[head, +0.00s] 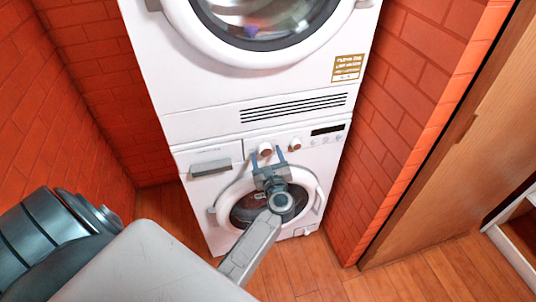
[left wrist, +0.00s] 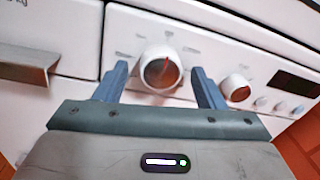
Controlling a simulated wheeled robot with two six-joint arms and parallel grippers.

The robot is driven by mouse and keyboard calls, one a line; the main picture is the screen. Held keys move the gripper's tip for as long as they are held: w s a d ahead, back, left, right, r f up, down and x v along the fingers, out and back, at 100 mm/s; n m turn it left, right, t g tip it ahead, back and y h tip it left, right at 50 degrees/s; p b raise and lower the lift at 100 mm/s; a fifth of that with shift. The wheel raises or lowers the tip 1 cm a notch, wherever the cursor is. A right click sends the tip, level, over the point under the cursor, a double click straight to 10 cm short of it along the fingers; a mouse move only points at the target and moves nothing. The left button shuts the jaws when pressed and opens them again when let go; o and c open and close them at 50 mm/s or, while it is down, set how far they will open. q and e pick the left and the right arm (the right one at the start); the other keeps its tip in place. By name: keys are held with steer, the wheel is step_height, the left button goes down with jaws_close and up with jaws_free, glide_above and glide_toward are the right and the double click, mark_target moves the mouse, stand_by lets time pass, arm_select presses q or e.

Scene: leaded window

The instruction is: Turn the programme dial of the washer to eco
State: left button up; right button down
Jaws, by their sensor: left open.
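The washer (head: 210,215) is the lower white machine of a stack, with a round glass door. Its programme dial (head: 265,149) is on the front panel; in the left wrist view the dial (left wrist: 161,70) is a round knob with a white rim, a brownish face and a red mark at the upper right of its face. My left gripper (head: 268,156) is open, its two blue fingers on either side of the dial. In the left wrist view the fingers (left wrist: 159,86) show gaps to the dial, and I cannot tell if they reach its depth. The panel print is too blurred to read.
A second, smaller knob (left wrist: 236,88) sits right of the dial, close to the right finger. Beyond it are small buttons and a dark display (head: 327,129). A drawer handle (head: 210,167) is at the left. Brick walls (head: 400,90) flank the stack closely.

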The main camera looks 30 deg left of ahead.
arm_select(q)
steer(key=c, duration=1)
steer(key=shift+o, duration=0.2)
arm_select(e)
steer(key=shift+r, duration=0.1)
